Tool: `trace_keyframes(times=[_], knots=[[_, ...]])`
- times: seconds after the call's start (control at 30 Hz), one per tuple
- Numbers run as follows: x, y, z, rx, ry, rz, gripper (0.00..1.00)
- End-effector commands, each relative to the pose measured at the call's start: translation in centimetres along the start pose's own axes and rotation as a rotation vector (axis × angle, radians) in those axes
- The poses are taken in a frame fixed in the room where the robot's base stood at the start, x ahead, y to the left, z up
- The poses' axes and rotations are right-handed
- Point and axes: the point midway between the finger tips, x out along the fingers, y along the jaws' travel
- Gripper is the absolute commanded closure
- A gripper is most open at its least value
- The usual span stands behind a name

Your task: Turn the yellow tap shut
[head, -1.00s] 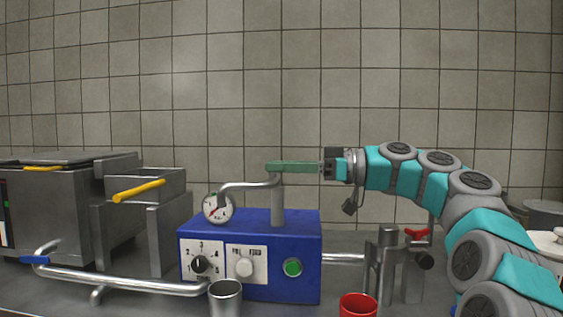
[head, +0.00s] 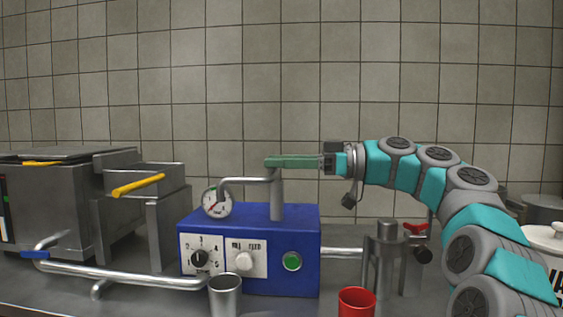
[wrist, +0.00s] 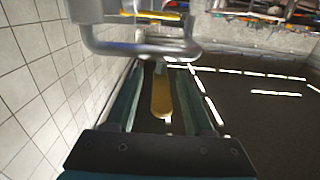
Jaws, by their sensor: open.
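The yellow tap's lever (wrist: 161,95) shows in the wrist view as a rounded yellow bar. It lies between the two green fingers of my open gripper (wrist: 165,72), with gaps on both sides. In the head view my gripper (head: 272,162) points left, level, at the top of the upright metal pipe (head: 277,198) on the blue machine. The near finger hides the yellow lever there. A blurred silver pipe (wrist: 140,48) crosses the wrist view beyond the lever.
The blue machine (head: 300,225) carries a round gauge (head: 217,202), knobs and a green button. A metal cup (head: 225,295) and a red cup (head: 356,302) stand in front. A grey appliance with yellow handles (head: 138,186) stands left. A red tap (head: 415,228) is right, below my arm.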

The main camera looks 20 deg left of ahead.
Motion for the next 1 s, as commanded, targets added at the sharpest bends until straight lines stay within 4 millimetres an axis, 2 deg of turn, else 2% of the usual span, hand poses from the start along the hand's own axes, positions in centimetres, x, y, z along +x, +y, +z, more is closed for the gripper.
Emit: trace_keyframes(times=[0.23, 0.6, 1.0], knots=[[-1.7, 0.1, 0.0, 0.001, 0.001, 0.001, 0.47], [-7.3, 0.1, 0.0, 0.001, 0.000, 0.002, 0.47], [-7.8, 0.1, 0.0, 0.001, 0.000, 0.001, 0.47]])
